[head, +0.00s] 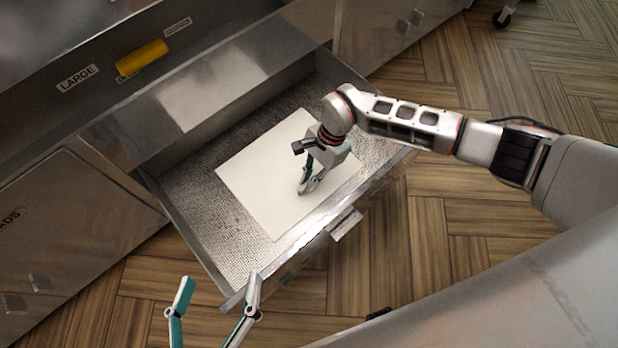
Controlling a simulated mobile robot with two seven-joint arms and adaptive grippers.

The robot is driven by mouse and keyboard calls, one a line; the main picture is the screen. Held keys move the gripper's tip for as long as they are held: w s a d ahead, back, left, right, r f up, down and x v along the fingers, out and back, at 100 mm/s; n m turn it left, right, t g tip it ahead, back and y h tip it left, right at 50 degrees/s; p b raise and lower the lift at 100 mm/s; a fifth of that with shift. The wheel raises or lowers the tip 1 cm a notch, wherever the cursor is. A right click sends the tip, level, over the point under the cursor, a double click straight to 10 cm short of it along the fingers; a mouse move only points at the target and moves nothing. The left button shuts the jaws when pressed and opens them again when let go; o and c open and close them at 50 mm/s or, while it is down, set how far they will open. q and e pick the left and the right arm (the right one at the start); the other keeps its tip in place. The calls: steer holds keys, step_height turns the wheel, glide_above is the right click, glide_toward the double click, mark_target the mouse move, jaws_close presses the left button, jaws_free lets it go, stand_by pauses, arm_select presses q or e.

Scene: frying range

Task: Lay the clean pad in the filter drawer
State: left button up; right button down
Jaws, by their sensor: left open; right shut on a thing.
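The clean pad (258,183) is a flat white sheet inside the open filter drawer (195,228). It appears flat over the drawer's perforated metal floor, though I cannot tell whether it touches the floor everywhere. My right gripper (303,190) reaches in over the drawer's front wall and is shut on the pad, near its middle right part. The gripper and wrist hide a part of the pad. My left gripper (213,318) is open and empty at the bottom edge, in front of the drawer's left front corner, with its two fingers spread apart.
A yellow handle or block (142,58) sits on the steel front above the drawer, beside a label reading LARGE (77,78). The drawer's handle (346,225) sticks out in front. Another steel front (65,235) is at left.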

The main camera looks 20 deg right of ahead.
steer(key=c, duration=2.1)
jaws_free()
steer(key=shift+f, duration=0.1)
steer(key=shift+c, duration=0.2)
steer(key=shift+r, duration=0.2)
steer(key=p+v, duration=0.1)
steer(key=v, duration=0.3)
steer(key=p+v, duration=0.1)
steer(key=v, duration=0.3)
steer(key=shift+w+a+p, duration=0.15)
steer(key=shift+w+p, duration=0.05)
steer(key=shift+p, duration=0.1)
arm_select(q)
steer(key=a+m, duration=0.2)
steer(key=a+y+p, duration=0.1)
steer(key=a, duration=0.1)
steer(key=shift+w+f+m+g, duration=0.1)
steer(key=shift+f+m+g, duration=0.2)
steer(key=shift+m+g, duration=0.1)
arm_select(e)
steer(key=v, duration=0.4)
steer(key=shift+s+f, duration=0.1)
steer(key=shift+s, duration=0.1)
arm_select(q)
steer(key=shift+w+r, duration=0.15)
steer(key=shift+r, duration=0.1)
